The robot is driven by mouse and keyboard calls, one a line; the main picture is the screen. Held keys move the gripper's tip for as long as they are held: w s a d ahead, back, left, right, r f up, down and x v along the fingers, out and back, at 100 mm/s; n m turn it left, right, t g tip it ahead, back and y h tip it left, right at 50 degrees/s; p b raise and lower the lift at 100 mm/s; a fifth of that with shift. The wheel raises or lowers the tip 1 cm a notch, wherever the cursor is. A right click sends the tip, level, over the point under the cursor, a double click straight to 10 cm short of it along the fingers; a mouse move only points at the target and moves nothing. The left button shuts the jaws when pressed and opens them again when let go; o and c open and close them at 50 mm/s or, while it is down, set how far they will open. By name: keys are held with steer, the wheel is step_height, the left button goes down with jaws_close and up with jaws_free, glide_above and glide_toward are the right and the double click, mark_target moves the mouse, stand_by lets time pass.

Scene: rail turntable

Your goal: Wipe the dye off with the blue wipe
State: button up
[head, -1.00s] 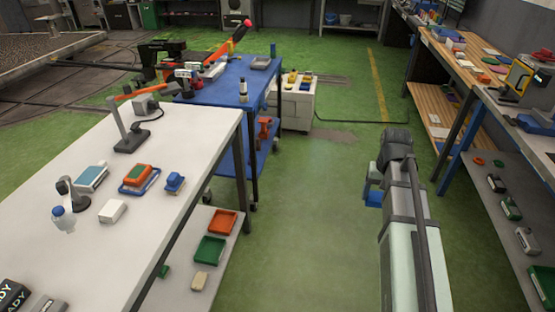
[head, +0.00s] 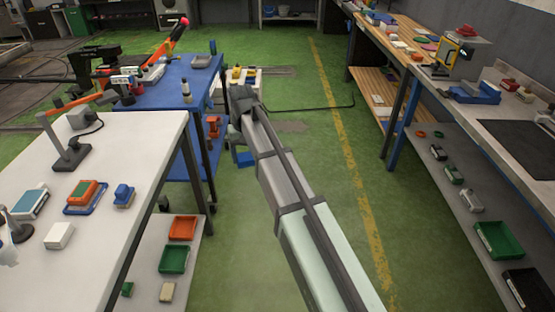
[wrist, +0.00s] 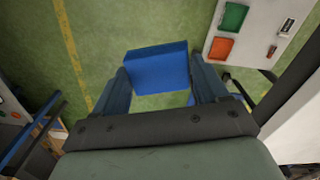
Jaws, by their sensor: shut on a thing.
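The blue wipe (wrist: 157,68) is a plain blue block between the two fingers of my gripper (wrist: 160,80) in the wrist view. My gripper is shut on it and holds it in the air over the green floor. In the head view the wipe (head: 244,159) shows just below the end of my arm, in the aisle right of the white table; the fingers are hard to make out there. I cannot make out any dye in these frames.
The white table (head: 125,145) at left carries a blue-handled item (head: 123,195), a white block (head: 59,235) and other small things. A blue table (head: 165,115) stands behind it. A bench (head: 490,120) with a dark panel (head: 520,147) runs along the right.

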steer(key=s+a+r+n, duration=0.1)
steer(key=a+r, duration=0.1)
steer(key=a, duration=1.1)
step_height(320, 180, up, 8)
steer(key=n, duration=0.5)
glide_above(74, 200)
steer(key=shift+s+f, duration=0.1)
steer(key=shift+f, duration=3)
step_height(74, 200, down, 2)
steer(key=shift+w+r, duration=0.1)
steer(key=shift+w, duration=0.9)
steer(key=shift+c, duration=0.4)
steer(key=shift+w, duration=3)
steer(key=shift+s+d, duration=0.1)
steer(key=shift+s, duration=3.9)
step_height(74, 200, up, 8)
